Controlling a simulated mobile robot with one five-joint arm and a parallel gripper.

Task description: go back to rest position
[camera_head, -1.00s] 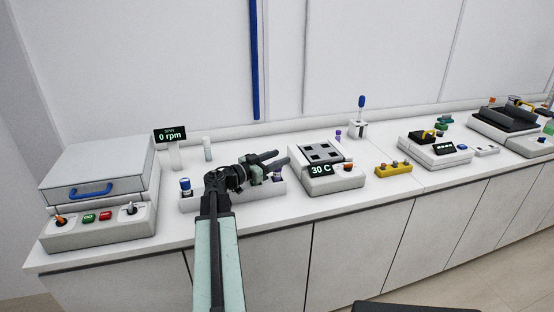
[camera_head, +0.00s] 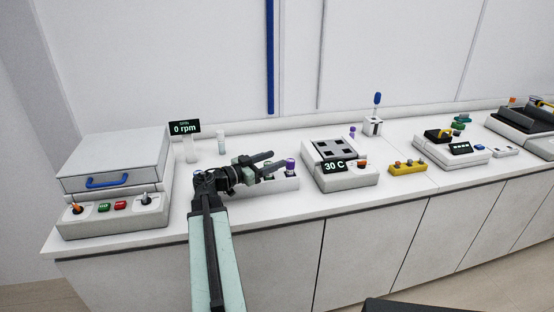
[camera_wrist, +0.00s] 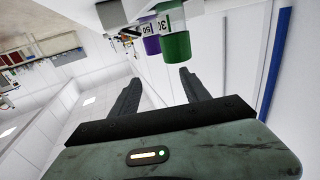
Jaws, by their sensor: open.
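My gripper (camera_head: 262,164) is open and empty. In the head view it reaches rightward over the white rack (camera_head: 285,184) on the bench, and my arm hides much of the rack. In the wrist view its two fingers (camera_wrist: 157,93) stand apart with nothing between them. A green-capped tube (camera_wrist: 176,46) and a purple-capped tube (camera_wrist: 151,45) show beyond the fingertips there. The purple-capped tube also shows in the head view (camera_head: 290,165), at the rack's right end.
A centrifuge box (camera_head: 115,165) with a blue handle stands at left, its display (camera_head: 185,128) reading 0 rpm. A heater block (camera_head: 345,178) showing 30 C is right of the rack. A yellow rack (camera_head: 407,168) and a balance-like device (camera_head: 450,152) stand farther right.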

